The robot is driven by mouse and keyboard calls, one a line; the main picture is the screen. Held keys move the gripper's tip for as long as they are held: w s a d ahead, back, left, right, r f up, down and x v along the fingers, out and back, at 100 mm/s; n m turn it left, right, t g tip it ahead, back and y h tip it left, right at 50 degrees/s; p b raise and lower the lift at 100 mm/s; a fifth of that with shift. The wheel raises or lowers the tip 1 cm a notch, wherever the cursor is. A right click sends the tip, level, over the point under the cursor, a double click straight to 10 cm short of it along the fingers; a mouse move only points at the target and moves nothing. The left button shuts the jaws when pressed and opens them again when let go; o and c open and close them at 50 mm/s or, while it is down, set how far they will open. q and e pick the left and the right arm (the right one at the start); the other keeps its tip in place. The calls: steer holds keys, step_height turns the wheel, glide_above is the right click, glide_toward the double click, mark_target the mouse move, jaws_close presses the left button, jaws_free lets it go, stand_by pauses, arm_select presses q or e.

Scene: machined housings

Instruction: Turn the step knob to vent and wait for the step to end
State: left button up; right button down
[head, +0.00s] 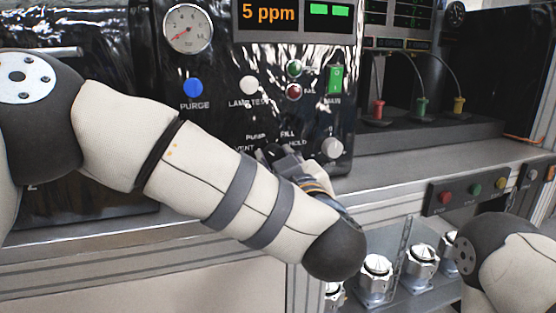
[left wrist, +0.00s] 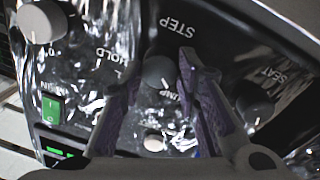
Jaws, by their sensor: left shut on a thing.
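The step knob (left wrist: 158,72) is a dark round knob under the STEP lettering in the left wrist view. A short white mark on it points down-right, toward the partly covered PUMP lettering. My left gripper (left wrist: 160,72) is shut on the knob, one finger at each side. In the head view my left gripper (head: 277,156) is at the panel among the PUMP, FILL, VENT and HOLD labels, and it hides the knob. The VENT label is hidden in the left wrist view. The display (head: 268,14) reads 5 ppm. My right gripper is not in view.
The panel also carries a gauge (head: 187,28), a blue PURGE button (head: 192,88), a green MAIN switch (head: 335,78) and a pale knob (head: 332,147). A SEAT knob (left wrist: 255,105) is close beside one finger. Several machined housings (head: 376,278) stand below right.

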arm_select(q)
steer(key=shift+n, duration=2)
steer(key=o, duration=1.2)
steer(key=shift+c, duration=0.2)
steer(key=v, duration=1.2)
steer(key=shift+f, duration=0.15)
steer(key=shift+d, duration=0.1)
